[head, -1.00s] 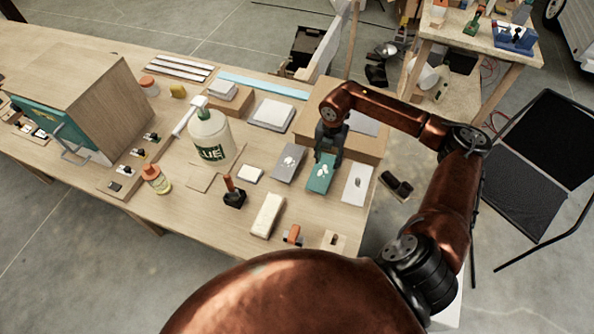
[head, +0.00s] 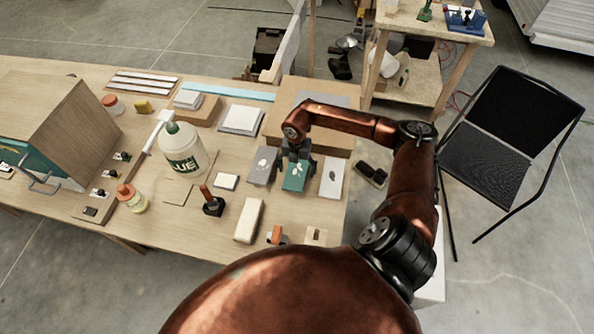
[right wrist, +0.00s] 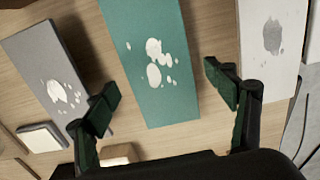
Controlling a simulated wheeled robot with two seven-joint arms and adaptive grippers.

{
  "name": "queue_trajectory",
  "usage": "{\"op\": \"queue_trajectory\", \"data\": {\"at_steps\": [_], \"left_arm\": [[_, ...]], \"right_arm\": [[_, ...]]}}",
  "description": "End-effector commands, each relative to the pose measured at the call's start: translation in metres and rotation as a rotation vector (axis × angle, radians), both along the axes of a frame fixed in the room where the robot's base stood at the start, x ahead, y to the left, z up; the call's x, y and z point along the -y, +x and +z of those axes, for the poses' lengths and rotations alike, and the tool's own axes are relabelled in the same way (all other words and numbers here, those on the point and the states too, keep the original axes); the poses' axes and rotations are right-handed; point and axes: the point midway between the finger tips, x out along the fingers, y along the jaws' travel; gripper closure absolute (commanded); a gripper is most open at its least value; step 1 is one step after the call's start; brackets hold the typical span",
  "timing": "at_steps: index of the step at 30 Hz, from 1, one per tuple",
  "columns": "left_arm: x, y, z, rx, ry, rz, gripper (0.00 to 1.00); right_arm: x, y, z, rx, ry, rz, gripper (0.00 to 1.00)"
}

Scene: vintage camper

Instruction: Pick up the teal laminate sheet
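The teal laminate sheet (head: 295,176) lies flat on the wooden table between a grey sheet (head: 262,167) and a white sheet (head: 333,178). In the right wrist view the teal sheet (right wrist: 153,60) fills the middle and has white blotches on it. My right gripper (head: 296,152) is over the far part of the teal sheet and hides some of it. In the right wrist view its fingers (right wrist: 163,95) are spread wide, one on each side of the sheet, with nothing between them gripped. My left gripper is not in view.
A cardboard box (head: 320,118) stands just behind the sheets. A glue bottle (head: 183,150), a white block (head: 249,220) and a stamp-like tool (head: 212,203) stand to the left. The table's right edge is close to the white sheet, with a black chair (head: 500,130) beyond.

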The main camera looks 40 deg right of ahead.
Motion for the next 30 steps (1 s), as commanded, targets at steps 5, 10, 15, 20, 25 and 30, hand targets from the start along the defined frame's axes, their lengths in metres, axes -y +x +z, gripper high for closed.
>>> {"op": "queue_trajectory", "data": {"at_steps": [5, 10, 15, 20, 25, 30], "left_arm": [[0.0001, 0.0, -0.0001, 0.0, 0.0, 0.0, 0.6], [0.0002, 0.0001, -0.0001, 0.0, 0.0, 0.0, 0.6], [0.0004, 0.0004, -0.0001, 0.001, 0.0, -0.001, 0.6], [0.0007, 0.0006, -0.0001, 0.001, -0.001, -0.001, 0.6], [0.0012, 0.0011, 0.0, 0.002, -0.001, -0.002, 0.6], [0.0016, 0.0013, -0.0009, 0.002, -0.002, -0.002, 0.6]], "right_arm": [[0.0, 0.0, 0.0003, 0.0, 0.0, 0.0, 0.35], [0.0001, -0.0001, 0.0004, 0.0, 0.0, 0.0, 0.47], [-0.0001, -0.0001, 0.0005, 0.0, 0.0, 0.0, 0.59], [0.0, 0.0001, 0.0008, 0.0, 0.0, 0.0, 0.69], [0.0, 0.0001, 0.0009, 0.0, 0.0, 0.0, 0.69], [0.0003, 0.0006, 0.0053, 0.001, 0.0, 0.0, 0.69]]}}
